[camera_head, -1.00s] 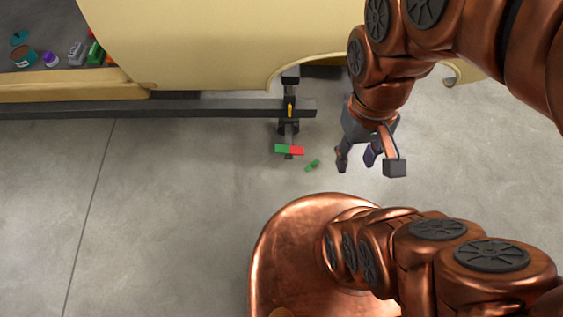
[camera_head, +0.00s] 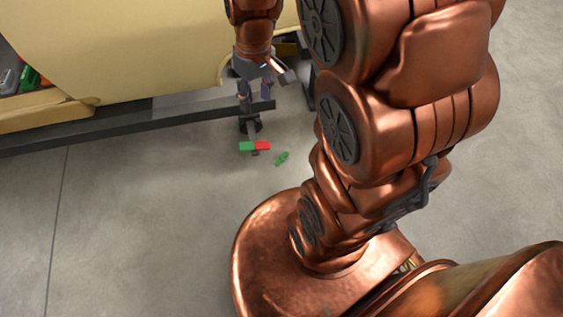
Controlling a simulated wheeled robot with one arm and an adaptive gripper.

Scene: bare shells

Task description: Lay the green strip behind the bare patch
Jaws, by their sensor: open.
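A small green piece (camera_head: 282,158) lies at a slant on the grey floor. I cannot tell which of the green pieces is the green strip, and I cannot make out the bare patch. My gripper (camera_head: 257,98) is open, with its fingers pointing down at the right end of the dark rail, behind the bar in the picture. It looks empty and apart from both green pieces.
A cream panelled body (camera_head: 130,45) fills the upper left, with the long dark rail (camera_head: 130,124) along its front. A recess with several small items (camera_head: 28,78) shows at the left edge. The floor (camera_head: 130,220) at lower left is clear.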

